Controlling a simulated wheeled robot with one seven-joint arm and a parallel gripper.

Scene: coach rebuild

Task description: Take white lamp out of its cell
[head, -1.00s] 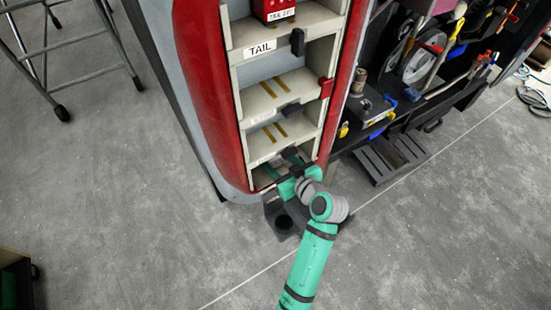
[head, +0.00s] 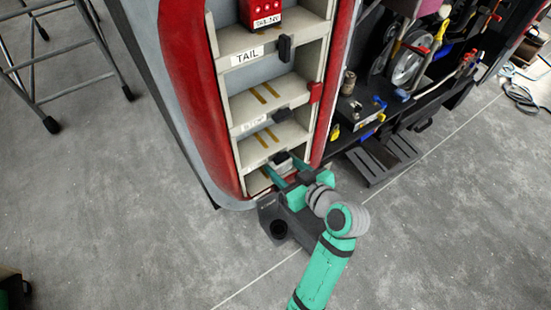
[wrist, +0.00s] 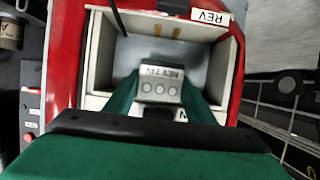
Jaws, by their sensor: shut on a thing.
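The white lamp (wrist: 160,85) is a small pale block with a "REV 24V" label and three round marks, seen upside down in the wrist view. My gripper (wrist: 160,92) is shut on it, with a green finger on each side. The lamp is at the mouth of its cell (wrist: 103,52), whose rim carries a REV label (wrist: 210,17). I cannot tell how far inside it sits. In the head view my gripper (head: 286,170) is at the lowest visible cell of the rack, and the lamp is mostly hidden there.
Above are an empty cell (head: 268,140), another empty cell (head: 265,92) over it, and a TAIL cell with a red lamp (head: 262,14). Dark latches (head: 284,47) stick out at the cell fronts. A cluttered workbench (head: 400,115) stands right.

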